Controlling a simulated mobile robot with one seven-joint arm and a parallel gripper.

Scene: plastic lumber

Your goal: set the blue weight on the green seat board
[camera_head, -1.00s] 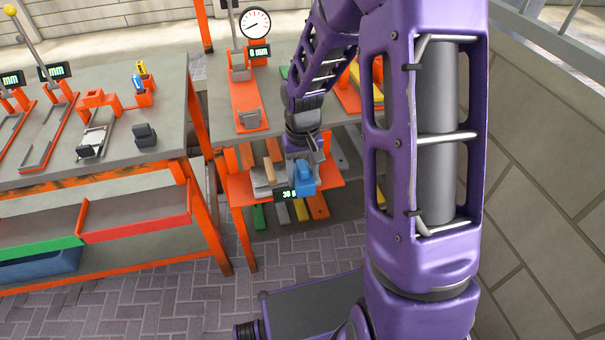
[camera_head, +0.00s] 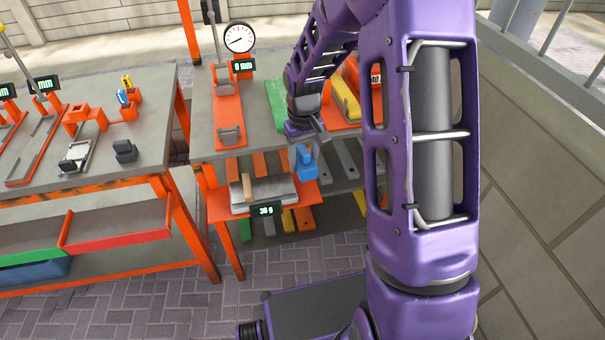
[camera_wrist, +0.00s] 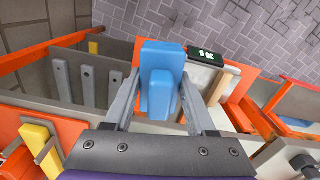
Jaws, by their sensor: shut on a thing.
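My gripper (camera_wrist: 160,82) is shut on the blue weight (camera_wrist: 161,62), with one finger on each side of it. In the head view the blue weight (camera_head: 306,165) hangs below my gripper (camera_head: 304,146), in front of the bench and right of the scale plate. I cannot tell its exact height or whether it touches anything. A green board (camera_head: 277,102) lies on the bench top left of my arm. It is partly hidden, and I cannot tell for sure that it is the seat board.
A grey scale plate (camera_head: 275,191) on an orange shelf carries a wooden block (camera_head: 247,187); its display (camera_head: 267,210) reads about 36 g. A dial gauge stand (camera_head: 228,115) stands on the bench. A yellow board (camera_head: 346,98) lies right of my arm.

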